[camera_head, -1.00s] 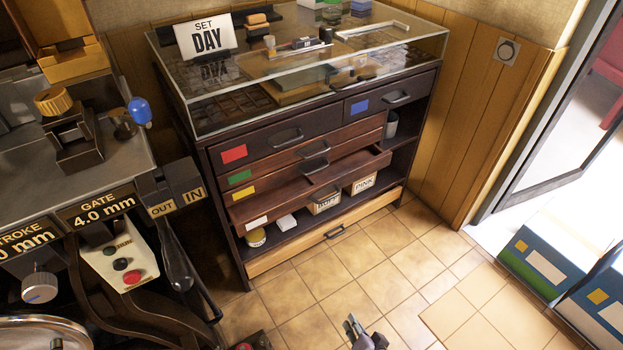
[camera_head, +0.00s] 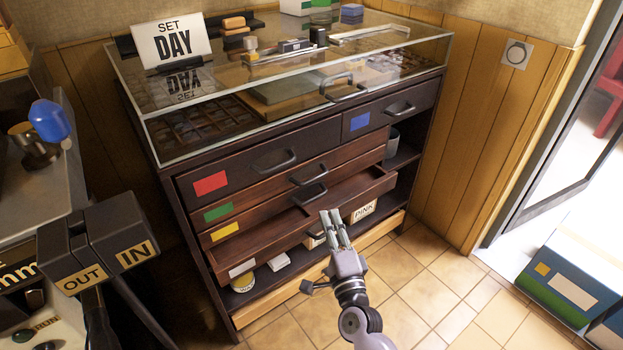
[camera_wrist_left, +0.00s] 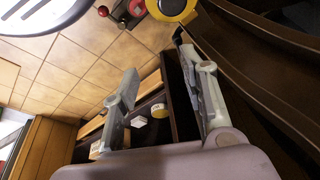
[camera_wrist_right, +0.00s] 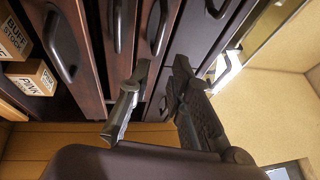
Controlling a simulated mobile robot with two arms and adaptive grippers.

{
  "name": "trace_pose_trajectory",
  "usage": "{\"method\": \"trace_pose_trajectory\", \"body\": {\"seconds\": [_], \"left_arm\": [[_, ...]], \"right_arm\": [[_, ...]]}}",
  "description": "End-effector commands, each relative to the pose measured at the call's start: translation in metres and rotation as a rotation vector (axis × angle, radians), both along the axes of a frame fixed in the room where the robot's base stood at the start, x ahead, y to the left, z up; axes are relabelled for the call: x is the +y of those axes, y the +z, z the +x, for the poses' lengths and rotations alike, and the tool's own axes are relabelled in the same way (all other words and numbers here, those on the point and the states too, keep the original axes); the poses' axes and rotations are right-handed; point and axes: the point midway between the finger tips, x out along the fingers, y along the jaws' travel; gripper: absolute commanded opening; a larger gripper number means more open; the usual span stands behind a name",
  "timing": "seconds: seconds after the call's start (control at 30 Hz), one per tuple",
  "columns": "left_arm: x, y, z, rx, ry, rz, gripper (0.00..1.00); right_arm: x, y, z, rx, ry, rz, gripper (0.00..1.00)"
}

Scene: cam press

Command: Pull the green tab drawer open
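The green tab (camera_head: 218,212) marks a dark drawer in the cabinet, under the red-tab drawer. Its black bar handle (camera_head: 308,174) sits just above the yellow-tab drawer's handle (camera_head: 310,194). I see no clear gap at the green-tab drawer. My right gripper (camera_head: 332,212) is empty, in front of the cabinet and below these handles in the head view. In the right wrist view its fingers (camera_wrist_right: 162,64) are apart, with several handles beyond them. My left gripper (camera_wrist_left: 165,85) is open and empty in the left wrist view, and out of the head view.
The white-tab drawer (camera_head: 243,267) stands pulled out below, with boxes on the shelf under it. A glass case (camera_head: 300,90) tops the cabinet. A machine with an OUT/IN block (camera_head: 105,245) is at left. Tiled floor (camera_head: 440,270) is free at right.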

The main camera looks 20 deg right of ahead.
Motion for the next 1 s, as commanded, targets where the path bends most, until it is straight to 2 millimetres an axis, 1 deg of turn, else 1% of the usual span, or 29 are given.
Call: {"method": "trace_pose_trajectory", "body": {"seconds": [0.03, 0.1, 0.27, 0.4, 0.5, 0.53, 0.6, 0.73, 1.0], "left_arm": [[0.0, 0.002, 0.0, -0.001, 0.0, 0.001, 0.4], [0.0, 0.005, -0.001, -0.004, 0.001, 0.0, 0.4], [0.001, 0.014, -0.004, -0.009, 0.001, 0.0, 0.4], [0.002, 0.025, -0.007, -0.016, 0.001, 0.0, 0.4], [0.002, 0.032, -0.01, -0.019, 0.002, 0.0, 0.4], [0.002, 0.034, -0.01, -0.021, 0.002, 0.0, 0.4], [0.002, 0.031, -0.01, -0.018, 0.002, 0.0, 0.4], [0.002, 0.029, -0.01, -0.019, 0.002, 0.0, 0.4], [0.002, 0.029, -0.01, -0.019, 0.002, 0.0, 0.4]], "right_arm": [[-0.001, 0.003, 0.013, -0.004, -0.001, 0.001, 0.19], [-0.001, 0.005, 0.028, -0.003, 0.0, 0.001, 0.19], [-0.003, 0.01, 0.063, -0.002, 0.0, -0.001, 0.19], [-0.004, 0.014, 0.092, -0.001, 0.0, -0.001, 0.19], [-0.005, 0.018, 0.11, -0.001, 0.001, -0.001, 0.19], [-0.005, 0.018, 0.115, 0.0, 0.001, -0.001, 0.19], [-0.006, 0.019, 0.124, 0.0, 0.001, -0.002, 0.19], [-0.006, 0.021, 0.135, 0.001, 0.001, -0.002, 0.19], [-0.007, 0.022, 0.139, 0.002, 0.001, -0.002, 0.19]]}}
